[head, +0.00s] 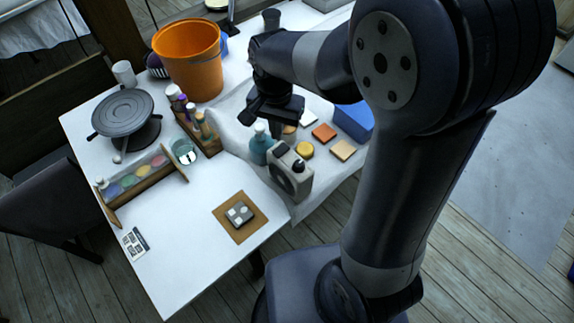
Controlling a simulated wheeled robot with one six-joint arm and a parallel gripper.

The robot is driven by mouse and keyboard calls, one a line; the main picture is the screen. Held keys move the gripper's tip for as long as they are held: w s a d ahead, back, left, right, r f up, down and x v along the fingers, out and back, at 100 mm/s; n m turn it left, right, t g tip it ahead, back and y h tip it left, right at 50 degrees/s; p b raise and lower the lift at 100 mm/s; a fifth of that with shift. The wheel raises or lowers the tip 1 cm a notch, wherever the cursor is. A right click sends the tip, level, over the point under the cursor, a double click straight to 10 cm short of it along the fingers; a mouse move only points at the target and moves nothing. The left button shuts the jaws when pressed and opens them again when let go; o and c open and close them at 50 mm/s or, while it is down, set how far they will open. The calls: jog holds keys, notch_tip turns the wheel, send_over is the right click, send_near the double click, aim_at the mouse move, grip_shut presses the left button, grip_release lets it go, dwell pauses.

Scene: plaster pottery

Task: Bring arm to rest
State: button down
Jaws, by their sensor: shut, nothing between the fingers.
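My gripper (272,112) is at the end of my arm, above the back middle of the white table (180,240). It points down over a teal bottle (260,146) and several small tiles. The finger gap is too small to make out clearly, and nothing shows held below it. My arm reaches in from the right and hides part of the table's right side.
An orange bucket (190,62) and a dark turntable (124,112) stand at the back left. A wooden paint rack (140,182), a grey boxy device (291,176), a blue box (354,121) and a brown board (222,226) occupy the table. The front left surface is mostly clear.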

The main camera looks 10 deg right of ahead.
jog(key=shift+r, duration=0.6)
jog(key=shift+f, duration=0.2)
